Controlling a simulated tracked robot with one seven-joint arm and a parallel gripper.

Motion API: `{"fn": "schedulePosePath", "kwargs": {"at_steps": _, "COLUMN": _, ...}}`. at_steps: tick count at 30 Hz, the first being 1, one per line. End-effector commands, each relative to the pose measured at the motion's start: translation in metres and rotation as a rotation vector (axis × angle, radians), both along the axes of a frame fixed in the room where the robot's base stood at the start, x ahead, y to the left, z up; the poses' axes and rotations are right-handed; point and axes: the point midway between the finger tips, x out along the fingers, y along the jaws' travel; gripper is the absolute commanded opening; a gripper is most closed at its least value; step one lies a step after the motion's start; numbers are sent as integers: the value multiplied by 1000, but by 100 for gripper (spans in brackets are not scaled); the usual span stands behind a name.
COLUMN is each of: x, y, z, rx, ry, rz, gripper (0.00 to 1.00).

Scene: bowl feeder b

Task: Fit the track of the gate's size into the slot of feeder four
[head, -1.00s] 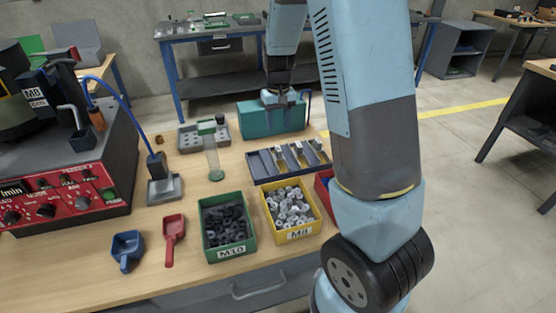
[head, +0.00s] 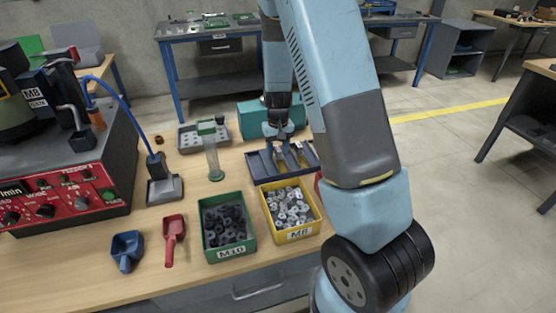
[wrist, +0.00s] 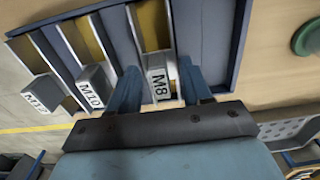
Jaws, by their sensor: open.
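The dark blue tray (head: 259,166) holds several metal tracks with labelled end blocks. In the wrist view the tray (wrist: 208,40) shows the M8 track (wrist: 157,82), the M10 track (wrist: 93,86) and a third track (wrist: 40,93), whose label looks like M12. My gripper (wrist: 160,85) is open, with one finger on each side of the M8 block; contact cannot be told. In the head view my gripper (head: 280,138) is over the tray. The feeder (head: 70,185) with a red panel stands at the left, its gate label (head: 36,97) reading M8. Its slot is not clearly visible.
A green M10 bin (head: 228,252) and a yellow M8 bin (head: 297,233) stand in front of the tray. A teal box (head: 252,117) is behind it. A clear tube (head: 211,155) on a green base stands left of it. Blue (head: 126,247) and red (head: 173,235) scoops lie in front.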

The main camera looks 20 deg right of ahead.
Motion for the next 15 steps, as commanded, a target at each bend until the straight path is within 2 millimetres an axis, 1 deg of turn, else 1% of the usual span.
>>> {"fn": "schedulePosePath", "kwargs": {"at_steps": 8, "x": 0, "y": 0, "z": -2, "rx": 0, "ry": 0, "rz": 0, "gripper": 48}}
{"fn": "schedulePosePath", "kwargs": {"at_steps": 15, "x": 0, "y": 1, "z": -2, "rx": 0, "ry": 0, "rz": 0, "gripper": 25}}
